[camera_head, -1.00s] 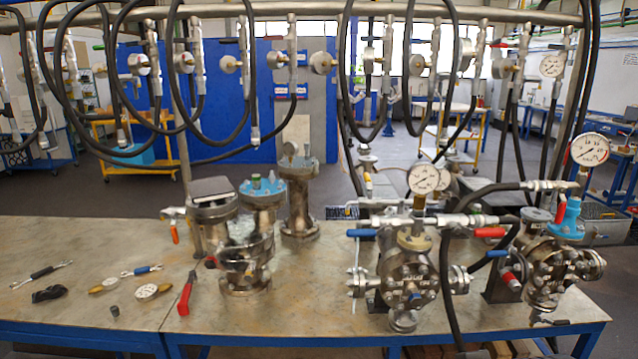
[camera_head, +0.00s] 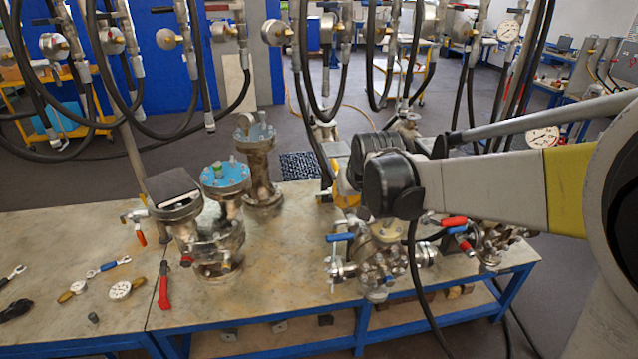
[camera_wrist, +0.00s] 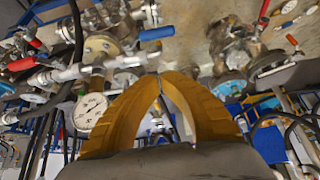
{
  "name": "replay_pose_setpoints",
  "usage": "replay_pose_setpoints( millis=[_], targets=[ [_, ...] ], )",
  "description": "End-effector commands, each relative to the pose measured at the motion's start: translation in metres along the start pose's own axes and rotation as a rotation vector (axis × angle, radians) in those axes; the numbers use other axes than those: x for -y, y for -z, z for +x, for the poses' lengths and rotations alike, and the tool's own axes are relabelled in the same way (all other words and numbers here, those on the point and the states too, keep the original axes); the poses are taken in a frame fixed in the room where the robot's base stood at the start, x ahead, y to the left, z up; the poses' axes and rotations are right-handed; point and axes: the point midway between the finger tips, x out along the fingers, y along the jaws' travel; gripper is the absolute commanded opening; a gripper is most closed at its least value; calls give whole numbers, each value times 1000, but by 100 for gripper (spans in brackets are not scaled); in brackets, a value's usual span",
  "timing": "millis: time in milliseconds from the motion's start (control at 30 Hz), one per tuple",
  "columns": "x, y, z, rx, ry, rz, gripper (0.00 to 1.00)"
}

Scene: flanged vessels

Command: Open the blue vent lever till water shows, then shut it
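The blue vent lever (camera_head: 340,238) is at the left side of the flanged vessel (camera_head: 380,265) on the table's right half. It also shows at the top of the wrist view (camera_wrist: 157,33), lying roughly crosswise. My gripper (camera_wrist: 162,76) has two yellow fingers with their tips together and nothing visible between them. In the wrist view the tips are below the lever in the picture and apart from it. In the head view my gripper (camera_head: 347,190) is mostly hidden behind my black wrist, above and behind the vessel. No water is seen.
A red lever (camera_head: 453,222) and another vessel (camera_head: 495,240) stand to the right. Black hoses hang close around my arm. A pressure gauge (camera_wrist: 90,110) is left of my fingers in the wrist view. Taller vessels (camera_head: 205,235) stand left, beside loose tools on the table.

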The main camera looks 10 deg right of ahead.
Motion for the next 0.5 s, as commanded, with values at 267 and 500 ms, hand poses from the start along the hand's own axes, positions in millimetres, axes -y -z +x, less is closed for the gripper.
replay_pose_setpoints(
  millis=[267, 500],
  targets=[
    [0, -1, 48, 0, 0, 0, 0],
    [0, -1, 98, -1, 0, -1, 0]
  ],
)
